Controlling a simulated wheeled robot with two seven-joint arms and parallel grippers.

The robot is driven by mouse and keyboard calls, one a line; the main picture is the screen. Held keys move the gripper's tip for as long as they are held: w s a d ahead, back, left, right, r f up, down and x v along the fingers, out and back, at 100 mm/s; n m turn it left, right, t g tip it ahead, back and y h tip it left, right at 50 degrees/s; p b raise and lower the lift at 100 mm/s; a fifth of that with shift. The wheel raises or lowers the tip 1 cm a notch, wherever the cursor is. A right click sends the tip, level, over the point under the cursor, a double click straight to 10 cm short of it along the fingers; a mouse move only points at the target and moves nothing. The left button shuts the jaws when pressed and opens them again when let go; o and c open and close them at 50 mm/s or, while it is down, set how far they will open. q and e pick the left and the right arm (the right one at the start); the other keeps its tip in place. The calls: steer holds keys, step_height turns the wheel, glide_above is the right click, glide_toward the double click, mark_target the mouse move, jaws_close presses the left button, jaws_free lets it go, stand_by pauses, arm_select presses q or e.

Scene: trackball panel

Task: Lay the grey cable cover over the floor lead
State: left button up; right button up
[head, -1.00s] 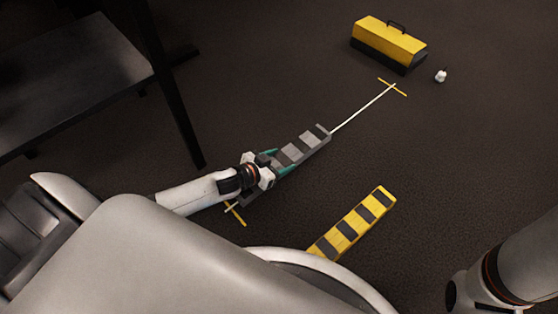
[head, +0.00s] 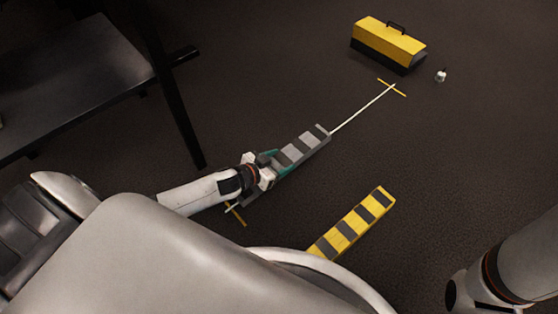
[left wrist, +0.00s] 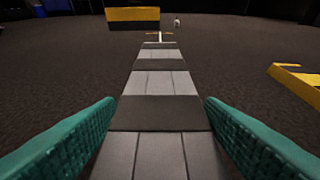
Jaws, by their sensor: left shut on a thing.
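The grey cable cover (head: 306,148), with light and dark grey bands, lies along the line of the white floor lead (head: 362,112). The lead shows beyond the cover's far end and a little at its near end; the stretch between is hidden. My left gripper (head: 277,164) is shut on the cover near its near end. In the left wrist view the teal fingers flank the cover (left wrist: 160,110), which runs straight ahead towards the far yellow mark. Whether the cover rests fully on the floor is hard to tell. My right gripper is out of view.
A yellow-and-black striped cover (head: 352,223) lies on the floor to the right. A yellow toolbox (head: 389,43) and a small white object (head: 441,76) stand at the back. Yellow tape marks (head: 392,87) cross the lead's ends. A dark bench (head: 75,75) is at left.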

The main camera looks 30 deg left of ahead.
arm_select(q)
steer(key=shift+r+p, duration=0.1)
steer(key=shift+p, duration=0.25)
steer(key=shift+f+b, duration=0.95)
steer(key=shift+f, duration=0.65)
stand_by(0.6)
steer(key=o, duration=1.2)
steer(key=shift+o, duration=0.5)
steer(key=shift+f, duration=0.1)
steer(key=shift+s, duration=0.1)
steer(key=shift+s+a+r+p, duration=0.15)
steer(key=shift+s+r+p, duration=0.1)
steer(key=shift+p, duration=0.1)
steer(key=p+v, duration=0.6)
steer(key=v, duration=0.4)
steer(key=shift+s+r+p, duration=0.1)
steer(key=shift+s+p, duration=0.05)
steer(key=shift+p, duration=0.25)
steer(key=shift+s+a, duration=0.2)
steer(key=shift+s, duration=0.15)
